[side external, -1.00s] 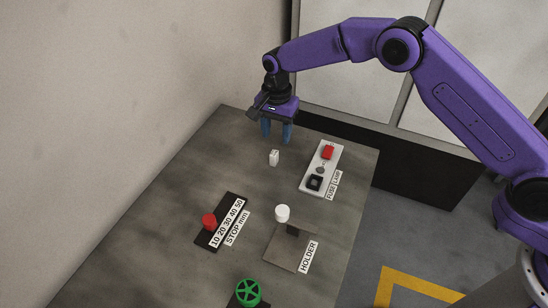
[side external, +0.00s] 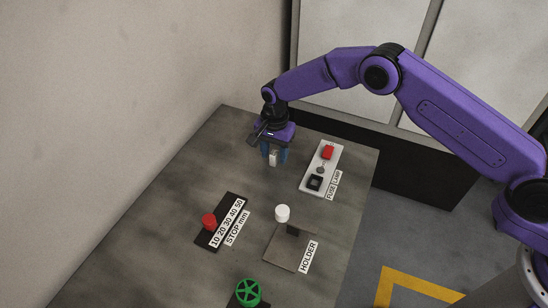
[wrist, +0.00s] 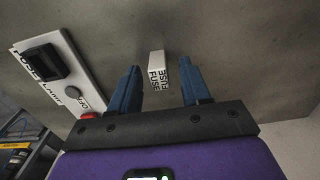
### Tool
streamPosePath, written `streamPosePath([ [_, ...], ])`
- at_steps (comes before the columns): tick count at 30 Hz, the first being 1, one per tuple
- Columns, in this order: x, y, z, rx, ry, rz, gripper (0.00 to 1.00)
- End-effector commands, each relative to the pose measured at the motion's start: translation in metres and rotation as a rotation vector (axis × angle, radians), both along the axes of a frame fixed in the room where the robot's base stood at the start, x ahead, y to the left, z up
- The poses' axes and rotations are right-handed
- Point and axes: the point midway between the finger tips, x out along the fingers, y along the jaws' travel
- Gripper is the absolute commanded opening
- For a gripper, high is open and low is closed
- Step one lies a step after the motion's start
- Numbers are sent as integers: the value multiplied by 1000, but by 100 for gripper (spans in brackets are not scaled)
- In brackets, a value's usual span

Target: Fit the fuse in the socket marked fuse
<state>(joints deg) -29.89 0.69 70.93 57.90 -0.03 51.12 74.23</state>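The fuse (wrist: 158,73) is a small white block with FUSE printed on its faces. It stands on the table between the two blue fingers of my gripper (wrist: 161,84), with a gap visible on each side in the wrist view. In the side view, my gripper (side external: 274,158) is down around the fuse (side external: 273,158). The fingers are open. The fuse socket (side external: 314,183) is a black square with a dark opening, on a white panel (side external: 333,159) right of my gripper. It also shows in the wrist view (wrist: 41,64), at the upper left.
On the same panel are a red part (side external: 327,152) and a grey round part (side external: 320,170). Nearer the camera are a holder (side external: 287,258) with a white knob (side external: 282,213), a stop scale (side external: 235,211) with a red knob (side external: 209,221), and a green wheel (side external: 248,292). Table left of my gripper is clear.

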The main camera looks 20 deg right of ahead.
Motion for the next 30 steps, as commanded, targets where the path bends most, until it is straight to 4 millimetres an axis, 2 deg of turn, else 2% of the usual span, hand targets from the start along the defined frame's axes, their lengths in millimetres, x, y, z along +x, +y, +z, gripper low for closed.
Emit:
streamPosePath([
  [1,0,0,0,0,0,0,29],
  [3,0,0,0,0,0,0,7],
  [4,0,0,0,0,0,0,0],
  [19,0,0,5,1,-1,0,0],
  [26,1,0,32,2,-2,0,0],
  [30,-10,-6,46,1,1,0,0],
])
